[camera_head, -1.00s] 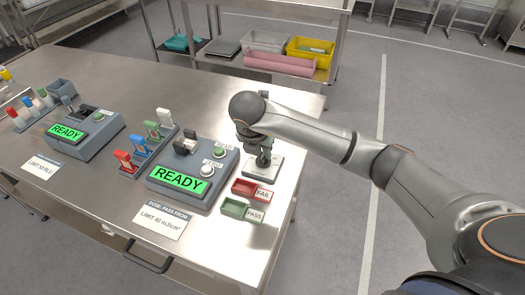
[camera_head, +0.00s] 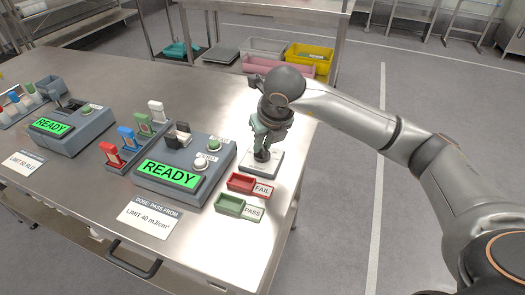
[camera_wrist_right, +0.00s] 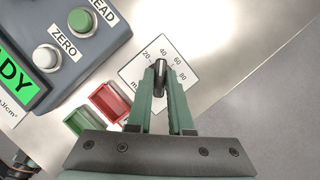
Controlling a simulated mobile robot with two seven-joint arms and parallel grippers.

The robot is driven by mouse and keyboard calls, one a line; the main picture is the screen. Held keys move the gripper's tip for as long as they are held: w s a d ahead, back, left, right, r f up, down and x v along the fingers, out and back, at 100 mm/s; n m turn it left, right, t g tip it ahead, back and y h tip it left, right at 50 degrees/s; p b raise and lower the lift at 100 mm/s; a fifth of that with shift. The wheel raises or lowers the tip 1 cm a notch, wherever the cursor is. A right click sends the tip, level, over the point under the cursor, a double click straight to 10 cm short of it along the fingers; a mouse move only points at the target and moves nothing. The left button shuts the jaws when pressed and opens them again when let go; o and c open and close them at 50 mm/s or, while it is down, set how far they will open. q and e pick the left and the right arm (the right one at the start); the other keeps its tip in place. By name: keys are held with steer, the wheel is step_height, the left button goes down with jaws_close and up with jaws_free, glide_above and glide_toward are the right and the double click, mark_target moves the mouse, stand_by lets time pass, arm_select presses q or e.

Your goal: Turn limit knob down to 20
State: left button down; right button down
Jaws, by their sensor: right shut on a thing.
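The limit knob (camera_wrist_right: 160,78) is a narrow dark handle on a white dial plate (camera_wrist_right: 133,72), marked 20, 40, 60 and 80. In the right wrist view the handle's far end points roughly toward 40; the exact reading is unclear. The plate (camera_head: 274,166) lies near the table's right edge in the head view. My right gripper (camera_head: 262,153) comes down over it, and its green fingers (camera_wrist_right: 161,82) are shut on the knob, one on each side. The fingers cover part of the dial. My left gripper is not in view.
A red FAIL tray (camera_head: 241,190) and a green PASS tray (camera_head: 230,212) lie just in front of the dial. A grey meter (camera_head: 146,189) showing READY stands to the left. A card (camera_head: 155,222) reads LIMIT 40 mJ/cm². Floor lies beyond the table's right edge.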

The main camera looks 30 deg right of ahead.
steer(key=shift+d+f+n+y+b, duration=0.1)
steer(key=shift+n+y+b, duration=0.2)
steer(key=shift+n+b, duration=0.45)
steer(key=n+y, duration=0.1)
steer(key=n, duration=0.1)
steer(key=shift+n+b, duration=0.3)
steer(key=shift+n, duration=0.05)
steer(key=shift+n+g+y, duration=0.3)
steer(key=shift+n, duration=0.6)
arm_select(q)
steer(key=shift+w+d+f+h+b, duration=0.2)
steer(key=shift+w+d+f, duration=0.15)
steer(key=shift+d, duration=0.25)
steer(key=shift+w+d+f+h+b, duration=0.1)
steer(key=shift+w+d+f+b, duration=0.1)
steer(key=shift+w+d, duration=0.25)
arm_select(e)
steer(key=shift+d+n, duration=0.1)
steer(key=shift+n, duration=0.4)
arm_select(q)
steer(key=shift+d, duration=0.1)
arm_select(e)
steer(key=shift+y, duration=0.3)
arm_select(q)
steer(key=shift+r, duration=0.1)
arm_select(e)
steer(key=c, duration=0.8)
jaws_free()
steer(key=shift+r, duration=0.25)
